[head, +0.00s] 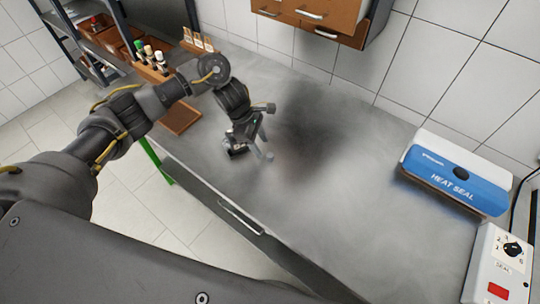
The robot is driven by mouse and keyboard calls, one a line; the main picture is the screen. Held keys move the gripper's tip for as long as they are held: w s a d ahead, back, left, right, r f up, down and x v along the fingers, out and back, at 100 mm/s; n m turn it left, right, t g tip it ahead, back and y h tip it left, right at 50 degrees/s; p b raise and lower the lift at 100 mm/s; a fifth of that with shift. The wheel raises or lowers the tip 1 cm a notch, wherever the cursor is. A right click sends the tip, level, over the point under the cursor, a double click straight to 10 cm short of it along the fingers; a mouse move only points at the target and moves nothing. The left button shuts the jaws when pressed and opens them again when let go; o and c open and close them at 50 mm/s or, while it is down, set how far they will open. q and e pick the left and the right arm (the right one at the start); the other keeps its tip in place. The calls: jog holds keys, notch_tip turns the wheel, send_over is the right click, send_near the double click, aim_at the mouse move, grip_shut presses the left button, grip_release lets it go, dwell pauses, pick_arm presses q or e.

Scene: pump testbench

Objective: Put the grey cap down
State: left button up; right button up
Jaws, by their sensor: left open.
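My left gripper (251,150) reaches down over the grey metal worktop (330,195), left of its middle. Its fingers are spread apart, and I see nothing clearly held between them. I cannot make out a grey cap with certainty; it may be hidden by the gripper or too small to tell from the grey fingers and worktop. My right gripper is not in view.
A wooden rack with small bottles (152,65) and a brown tray (181,118) are at the left. A blue and white heat sealer (455,178) and a control box (497,265) stand at the right. The worktop's middle is clear. Wooden drawers (310,15) hang above the back.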

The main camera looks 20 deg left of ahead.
aim_at(266, 158)
pick_arm(q)
jog(key=p+x, duration=0.2)
jog(key=x, duration=0.1)
jog(key=shift+s+d+f, duration=0.1)
jog(key=shift+d+f, duration=0.1)
jog(key=shift+d, duration=0.1)
jog(key=shift+d+f, duration=0.2)
jog(key=shift+f, duration=0.35)
grip_shut()
